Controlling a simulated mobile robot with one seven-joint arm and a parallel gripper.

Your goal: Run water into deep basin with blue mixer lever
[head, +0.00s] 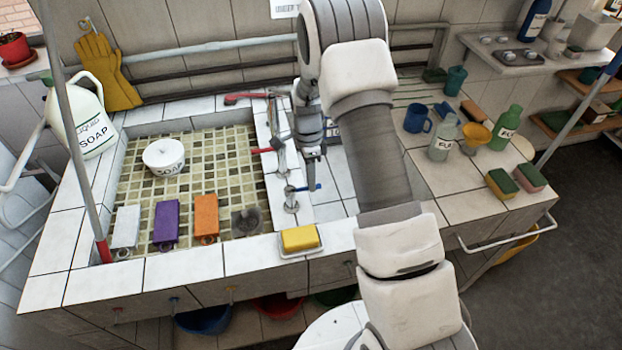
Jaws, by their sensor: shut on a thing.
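The blue mixer lever (311,187) sits on a small chrome fitting (291,203) on the white tiled divider between two basins. My gripper (314,172) points down over the divider and is shut at the lever's right end; the contact is small and partly unclear. A chrome mixer with a red lever (262,150) stands behind it. The left basin (226,155) is lined with olive mosaic. The right basin (328,212) has white tiles and is largely hidden by my arm. I cannot tell which basin is deeper. No running water is visible.
A soap bowl (164,158) and several coloured blocks are in the left basin. A yellow sponge (299,238) lies on the front rim. A blue mug (417,118), bottles and sponges stand on the right counter. A soap jug (88,118) stands at the left.

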